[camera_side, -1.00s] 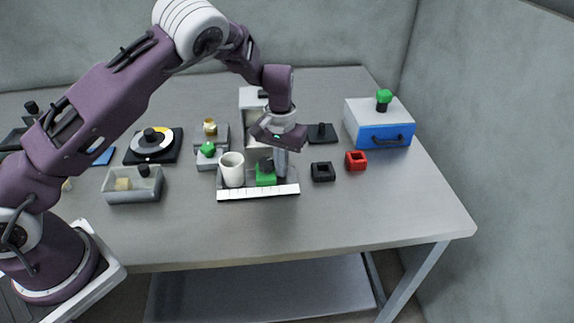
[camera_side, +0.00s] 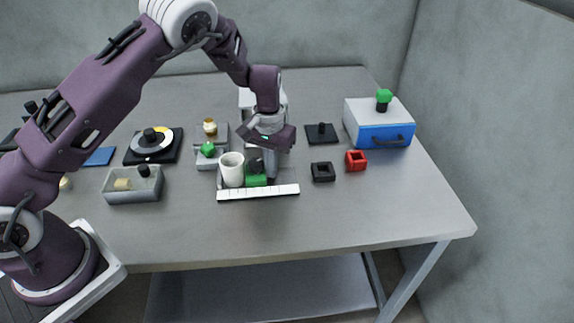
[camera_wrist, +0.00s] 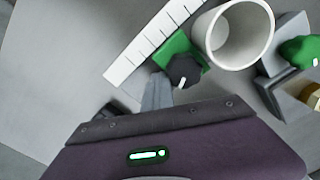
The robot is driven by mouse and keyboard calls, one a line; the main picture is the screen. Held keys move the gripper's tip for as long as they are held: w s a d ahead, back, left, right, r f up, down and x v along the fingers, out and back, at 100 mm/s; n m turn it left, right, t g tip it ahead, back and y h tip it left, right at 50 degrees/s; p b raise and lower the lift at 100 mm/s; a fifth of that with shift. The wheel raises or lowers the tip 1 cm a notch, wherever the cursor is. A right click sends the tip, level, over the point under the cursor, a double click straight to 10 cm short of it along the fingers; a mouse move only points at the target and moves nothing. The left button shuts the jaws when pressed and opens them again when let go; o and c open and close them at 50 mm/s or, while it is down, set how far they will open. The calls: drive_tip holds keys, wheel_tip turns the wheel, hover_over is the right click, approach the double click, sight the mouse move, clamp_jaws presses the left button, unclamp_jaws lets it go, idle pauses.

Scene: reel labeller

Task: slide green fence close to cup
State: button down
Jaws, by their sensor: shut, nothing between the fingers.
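The green fence (camera_side: 256,181) with a dark knob sits on the grey track behind the white scale strip (camera_side: 258,192). The white cup (camera_side: 232,170) stands upright just left of the fence in the side view. In the wrist view the green fence (camera_wrist: 183,52) lies right beside the cup (camera_wrist: 232,34), with little or no gap showing; I cannot tell if they touch. My gripper (camera_side: 271,173) is shut and empty, low at the right side of the fence. In the wrist view its fingers (camera_wrist: 157,92) are beside the black knob (camera_wrist: 184,71).
A grey block with a green knob (camera_side: 208,150) stands left of the cup. A grey tray (camera_side: 133,190) lies farther left. A black square ring (camera_side: 322,172) and a red one (camera_side: 356,160) lie to the right. The front of the table is clear.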

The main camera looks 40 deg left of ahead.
drive_tip(key=shift+w+d, duration=0.35)
drive_tip(key=shift+r, duration=0.2)
wheel_tip(320, 180, up, 8)
drive_tip(key=shift+f, duration=0.15)
idle(0.3)
